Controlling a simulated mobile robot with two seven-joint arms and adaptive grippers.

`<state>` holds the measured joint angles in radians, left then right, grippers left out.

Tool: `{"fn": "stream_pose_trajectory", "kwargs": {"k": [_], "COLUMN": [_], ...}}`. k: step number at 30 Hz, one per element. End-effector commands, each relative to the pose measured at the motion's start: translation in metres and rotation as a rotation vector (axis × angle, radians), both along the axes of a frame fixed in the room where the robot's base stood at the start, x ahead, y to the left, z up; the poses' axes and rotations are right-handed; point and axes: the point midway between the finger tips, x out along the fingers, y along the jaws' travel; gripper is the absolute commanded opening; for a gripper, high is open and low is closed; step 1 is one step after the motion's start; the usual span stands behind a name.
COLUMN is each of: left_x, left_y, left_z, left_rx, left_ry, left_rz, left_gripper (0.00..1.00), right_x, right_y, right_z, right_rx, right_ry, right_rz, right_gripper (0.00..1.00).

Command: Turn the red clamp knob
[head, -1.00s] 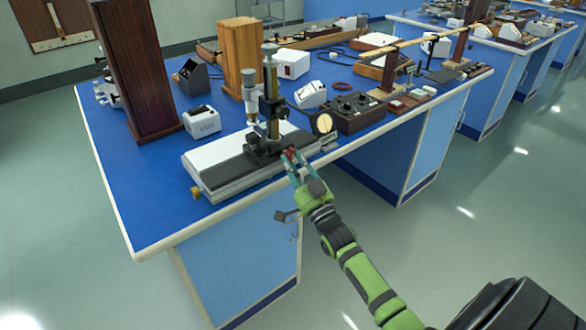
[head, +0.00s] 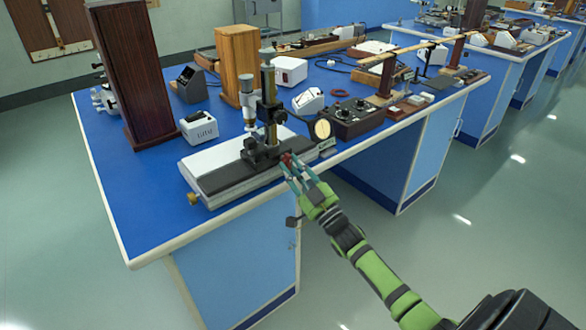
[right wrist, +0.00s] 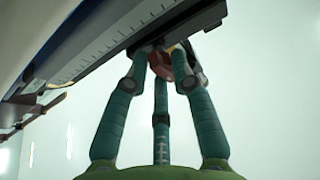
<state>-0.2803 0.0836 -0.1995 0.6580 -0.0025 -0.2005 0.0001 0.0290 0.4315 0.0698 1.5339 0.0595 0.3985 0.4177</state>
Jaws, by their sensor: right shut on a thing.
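The red clamp knob (head: 286,158) is on the front of the microscope stand's sliding base, at the front edge of the blue bench. My right gripper (head: 291,164) reaches up to it from the front, and its fingers are closed around the knob. In the right wrist view the red knob (right wrist: 181,66) sits between the teal fingertips (right wrist: 165,60), under the dark rail with its scale. The fingers hide part of the knob. My left gripper is not in view.
The travelling microscope (head: 268,105) stands on a long base (head: 225,180) with a brass knob at its left end. A black control box (head: 350,117) and a round dial (head: 322,129) are to the right. Tall wooden boxes stand behind. The floor in front is clear.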

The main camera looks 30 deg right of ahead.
Motion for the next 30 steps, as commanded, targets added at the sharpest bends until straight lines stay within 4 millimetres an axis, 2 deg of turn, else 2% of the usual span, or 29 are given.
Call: {"fn": "stream_pose_trajectory", "kwargs": {"k": [5,6,7,14,16,20,23,30], "left_x": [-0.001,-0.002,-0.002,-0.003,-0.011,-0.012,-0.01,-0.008], "left_y": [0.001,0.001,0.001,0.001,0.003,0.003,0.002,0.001], "left_z": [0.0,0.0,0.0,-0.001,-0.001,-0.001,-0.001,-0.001], "left_rx": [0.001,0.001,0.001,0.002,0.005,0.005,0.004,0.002], "left_ry": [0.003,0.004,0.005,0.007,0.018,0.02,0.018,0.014], "left_rz": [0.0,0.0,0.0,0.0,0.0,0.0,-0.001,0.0], "left_gripper": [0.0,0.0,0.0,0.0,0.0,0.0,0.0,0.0], "right_x": [0.0,0.0,0.0,0.0,0.0,-0.007,-0.022,-0.07], "right_y": [-0.001,-0.001,-0.001,-0.001,-0.001,-0.001,-0.002,-0.006], "right_z": [0.0,0.0,0.0,-0.001,-0.001,-0.005,-0.011,-0.032], "right_rx": [0.001,0.001,0.001,0.002,0.001,0.003,0.003,0.002], "right_ry": [0.003,0.003,0.003,0.003,0.003,0.005,0.006,0.007], "right_rz": [-0.003,-0.003,-0.003,-0.002,-0.001,-0.002,-0.002,-0.003], "right_gripper": [0.0,0.41,0.45,0.45,0.45,0.45,0.45,0.45]}}
